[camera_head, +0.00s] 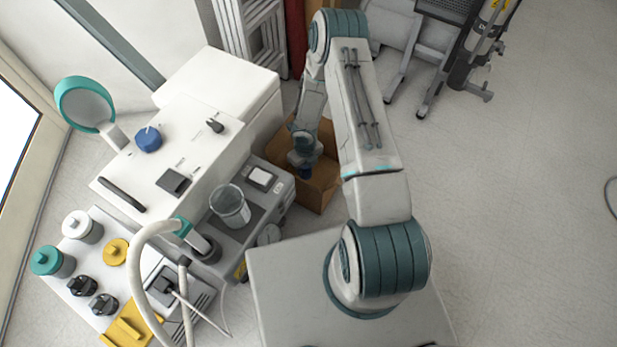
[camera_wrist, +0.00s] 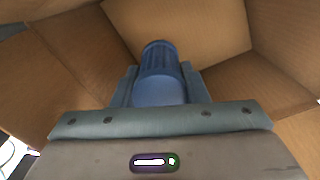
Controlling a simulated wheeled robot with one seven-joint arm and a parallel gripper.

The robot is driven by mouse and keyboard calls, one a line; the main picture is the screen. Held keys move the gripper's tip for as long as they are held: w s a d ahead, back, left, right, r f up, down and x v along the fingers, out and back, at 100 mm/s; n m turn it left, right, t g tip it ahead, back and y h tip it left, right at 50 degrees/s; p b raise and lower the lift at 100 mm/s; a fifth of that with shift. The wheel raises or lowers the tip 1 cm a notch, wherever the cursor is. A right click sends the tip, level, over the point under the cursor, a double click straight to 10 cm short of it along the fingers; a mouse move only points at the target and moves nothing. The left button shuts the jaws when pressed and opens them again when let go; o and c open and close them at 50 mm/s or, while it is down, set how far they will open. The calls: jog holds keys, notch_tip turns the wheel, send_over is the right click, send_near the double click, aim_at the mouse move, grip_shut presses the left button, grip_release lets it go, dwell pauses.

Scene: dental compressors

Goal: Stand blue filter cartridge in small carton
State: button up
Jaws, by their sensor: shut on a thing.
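A small open brown carton (camera_head: 318,190) stands on the floor to the right of the white and grey machines. My gripper (camera_head: 303,165) reaches down into its opening. In the wrist view my gripper (camera_wrist: 158,88) is shut on the blue filter cartridge (camera_wrist: 160,62), with one finger on each side. The cartridge has a ribbed upper part and a smooth lower part. Brown carton walls (camera_wrist: 185,25) surround it in the wrist view. In the head view only a small dark blue bit of the cartridge (camera_head: 305,172) shows below my gripper. I cannot tell whether it touches the carton floor.
A white cabinet (camera_head: 165,165) with a blue knob (camera_head: 148,139) and a grey unit with a clear jar (camera_head: 230,206) stand left of the carton. The floor at right (camera_head: 530,200) is clear.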

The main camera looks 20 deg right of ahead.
aim_at(306, 178)
notch_tip(306, 178, down, 8)
jog(key=b, duration=0.3)
jog(key=shift+f, duration=0.2)
jog(key=shift+f+b, duration=0.2)
jog(key=shift+b, duration=0.2)
jog(key=o, duration=1)
jog(key=shift+r, duration=0.1)
